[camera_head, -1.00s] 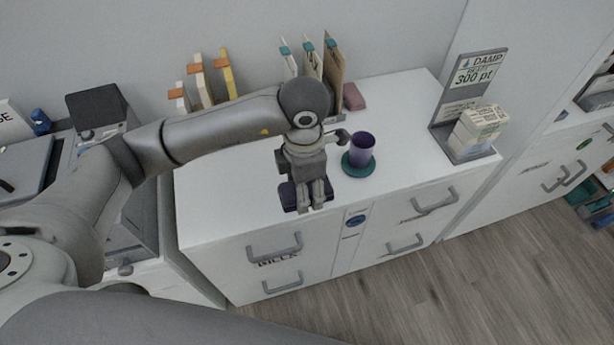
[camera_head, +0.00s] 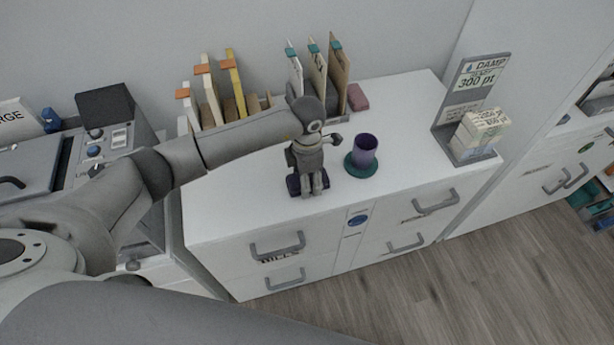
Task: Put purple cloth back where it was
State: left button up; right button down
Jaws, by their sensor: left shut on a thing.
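My left gripper (camera_head: 315,191) points down over the front part of the white cabinet top. It is shut on a dark purple cloth (camera_head: 293,186). The cloth shows as a small dark patch at the left of the fingers, with the rest hidden behind them. I cannot tell whether the cloth touches the cabinet top. A purple cup (camera_head: 365,147) stands upright on a teal round coaster (camera_head: 352,170), to the right of the gripper. My right gripper is not in view.
Folders with orange tabs (camera_head: 211,92) and teal tabs (camera_head: 317,70) stand at the back. A pink block (camera_head: 358,97) lies beside them. A grey stand (camera_head: 468,158) with stacked cards (camera_head: 484,128) is at the right. The cabinet top (camera_head: 410,110) between cup and stand is clear.

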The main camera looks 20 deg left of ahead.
pick_arm(q)
jog(key=shift+f, duration=0.1)
jog(key=shift+f, duration=0.15)
jog(key=o, duration=1)
jog(key=shift+w+r, duration=0.1)
jog(key=shift+r, duration=0.3)
notch_tip(320, 180, up, 12)
jog(key=shift+f+b, duration=0.2)
jog(key=shift+b, duration=0.4)
